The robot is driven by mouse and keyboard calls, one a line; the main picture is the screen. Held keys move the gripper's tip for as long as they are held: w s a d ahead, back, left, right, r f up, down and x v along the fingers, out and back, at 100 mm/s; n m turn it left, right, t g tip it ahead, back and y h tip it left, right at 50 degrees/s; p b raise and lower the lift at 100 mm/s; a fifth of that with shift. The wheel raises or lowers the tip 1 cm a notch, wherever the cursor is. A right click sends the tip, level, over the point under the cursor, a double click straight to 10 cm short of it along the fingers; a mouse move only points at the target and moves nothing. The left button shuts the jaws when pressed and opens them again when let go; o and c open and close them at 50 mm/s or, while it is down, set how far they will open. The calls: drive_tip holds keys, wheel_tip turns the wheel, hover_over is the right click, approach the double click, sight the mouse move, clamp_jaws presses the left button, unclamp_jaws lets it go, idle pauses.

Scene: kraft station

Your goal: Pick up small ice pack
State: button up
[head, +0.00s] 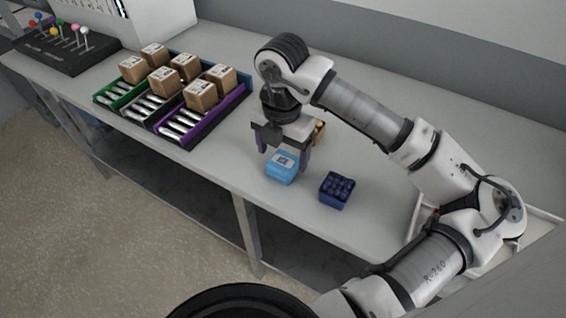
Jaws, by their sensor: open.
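A small light-blue ice pack (280,174) with a pale label on top lies on the grey bench near its front edge. My gripper (284,160) points down at the ice pack, with its open fingers at or just above the pack's far side. From this view I cannot tell whether the fingers touch it. Nothing shows held between the fingers.
A dark-blue box with a bumpy top (336,190) stands close to the right of the ice pack. A small brown object (319,130) is partly hidden behind my gripper. Coloured trays (217,117) with cardboard boxes stand to the left. The bench (224,170) between is clear.

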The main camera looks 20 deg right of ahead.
sight(283, 161)
drive_tip(key=shift+d+f+p, duration=0.1)
drive_tip(key=shift+f+p, duration=0.35)
drive_tip(key=shift+f, duration=1.4)
drive_tip(key=c, duration=1.1)
